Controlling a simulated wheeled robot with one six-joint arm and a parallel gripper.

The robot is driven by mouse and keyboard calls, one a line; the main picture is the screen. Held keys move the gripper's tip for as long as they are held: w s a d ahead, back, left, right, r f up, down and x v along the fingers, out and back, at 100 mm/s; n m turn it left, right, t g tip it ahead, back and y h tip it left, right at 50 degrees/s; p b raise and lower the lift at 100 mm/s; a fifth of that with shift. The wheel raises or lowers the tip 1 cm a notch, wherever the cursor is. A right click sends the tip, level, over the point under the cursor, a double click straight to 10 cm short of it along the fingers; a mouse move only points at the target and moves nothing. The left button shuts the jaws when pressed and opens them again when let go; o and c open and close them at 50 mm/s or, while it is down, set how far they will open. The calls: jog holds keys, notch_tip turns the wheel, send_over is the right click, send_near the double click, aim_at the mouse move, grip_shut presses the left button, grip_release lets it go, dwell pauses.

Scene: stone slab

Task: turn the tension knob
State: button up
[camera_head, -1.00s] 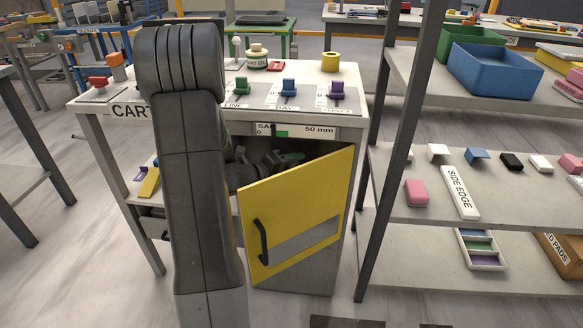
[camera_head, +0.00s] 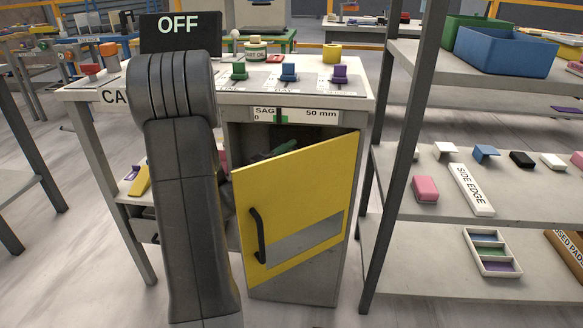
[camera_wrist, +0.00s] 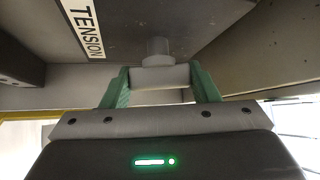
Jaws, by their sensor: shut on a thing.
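In the wrist view, the tension knob (camera_wrist: 160,77) is a pale grey bar on a short stem. It hangs from the dark underside beside a white TENSION label (camera_wrist: 84,28). My gripper (camera_wrist: 160,82) has its two green fingers shut on the knob, one at each end. In the head view, my gripper's green part (camera_head: 284,148) shows dimly inside the cabinet, mostly hidden by the yellow door (camera_head: 300,185) and my own arm. The SAG gauge (camera_head: 294,116), marked 0 to 50 mm, has a green band and a dark pointer near the band's left side.
The yellow door stands ajar in front of the cabinet. Green, blue (camera_head: 288,71) and purple (camera_head: 339,74) knobs stand on the cart top. A black OFF sign (camera_head: 181,33) shows behind my arm. A grey shelf rack (camera_head: 425,219) with several small blocks stands close on the right.

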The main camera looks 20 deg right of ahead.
jog(key=shift+f+n+h+b, duration=0.1)
jog(key=shift+n+h+b, duration=0.2)
jog(key=shift+n+b, duration=0.15)
jog(key=o, duration=1)
jog(key=shift+a, duration=0.1)
jog(key=p+v, duration=0.2)
jog(key=v, duration=1.1)
jog(key=shift+s+a+f, duration=0.2)
jog(key=shift+s+a, duration=0.05)
